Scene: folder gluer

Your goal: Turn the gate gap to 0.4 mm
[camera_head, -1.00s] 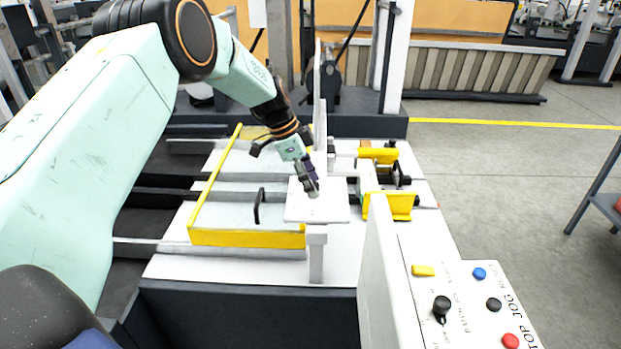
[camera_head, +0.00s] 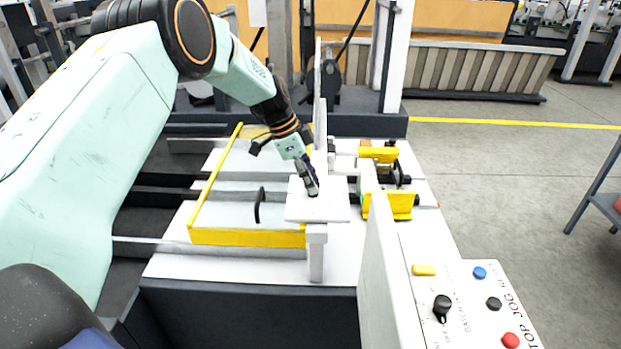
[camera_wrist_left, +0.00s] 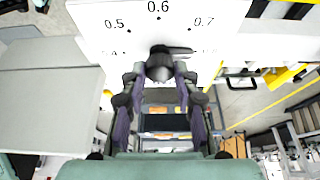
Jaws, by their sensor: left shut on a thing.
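The gate gap dial plate (camera_head: 330,207) is a white panel on a post in the middle of the head view. In the left wrist view the plate (camera_wrist_left: 110,25) shows the printed values 0.5, 0.6 and 0.7, with fainter marks lower at both sides. A dark knob (camera_wrist_left: 160,62) sits below the 0.6. A dark bar at its top reaches right, towards the mark below 0.7. My left gripper (camera_head: 313,192) is at the plate, and its fingers (camera_wrist_left: 160,76) are shut on the knob from both sides. The fingers hide part of the knob. My right gripper is not in view.
A yellow-edged guard (camera_head: 248,238) with a black handle lies left of the plate. Yellow blocks (camera_head: 390,206) stand to its right. A control panel (camera_head: 455,300) with coloured buttons and a black selector is at the front right. Open floor lies farther right.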

